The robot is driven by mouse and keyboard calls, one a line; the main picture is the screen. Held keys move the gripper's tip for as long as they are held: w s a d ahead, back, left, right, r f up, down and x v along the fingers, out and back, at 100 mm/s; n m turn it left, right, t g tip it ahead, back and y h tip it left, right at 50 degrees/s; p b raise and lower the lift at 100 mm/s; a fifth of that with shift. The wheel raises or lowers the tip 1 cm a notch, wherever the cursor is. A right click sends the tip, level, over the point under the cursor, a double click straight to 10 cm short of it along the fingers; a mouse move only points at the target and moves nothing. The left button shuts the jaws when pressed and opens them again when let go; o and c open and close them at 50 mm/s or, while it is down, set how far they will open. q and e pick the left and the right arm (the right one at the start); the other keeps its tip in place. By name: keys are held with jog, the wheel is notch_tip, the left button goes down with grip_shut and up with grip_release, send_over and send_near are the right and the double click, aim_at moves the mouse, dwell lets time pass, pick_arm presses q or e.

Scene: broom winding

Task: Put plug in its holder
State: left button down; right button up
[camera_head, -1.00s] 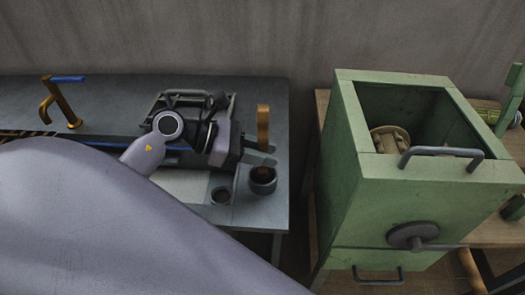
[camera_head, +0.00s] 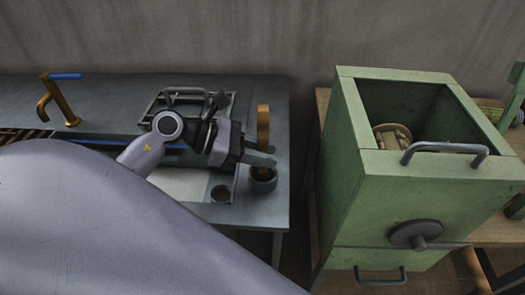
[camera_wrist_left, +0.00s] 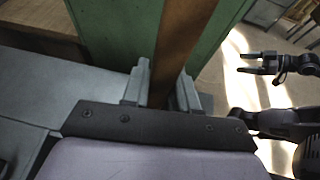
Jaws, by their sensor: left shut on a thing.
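The plug appears to be the upright orange-brown bar (camera_head: 263,122) at the right end of the grey table. My left gripper (camera_head: 259,155) is shut on it, and its shaft also shows between the fingers (camera_wrist_left: 163,82) in the left wrist view (camera_wrist_left: 182,38). A dark round cup (camera_head: 263,187), which may be the holder, stands directly below the fingers. Something brown shows inside its mouth; I cannot tell whether the plug's lower end is in it. My right gripper (camera_wrist_left: 258,63) shows at the right of the wrist view, with its fingers apart and nothing between them.
A second round hole (camera_head: 221,194) is left of the cup. The grey table (camera_head: 110,88) carries a bent orange handle (camera_head: 60,102) with a blue top. A tall green open box (camera_head: 365,185) with grey handles stands right of the table, across a narrow gap.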

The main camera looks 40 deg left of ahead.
pick_arm(q)
jog(key=shift+f, duration=0.15)
jog(key=c, duration=1.2)
grip_release()
jog(key=shift+o, duration=0.2)
jog(key=v, duration=1.1)
jog(key=shift+s, duration=0.1)
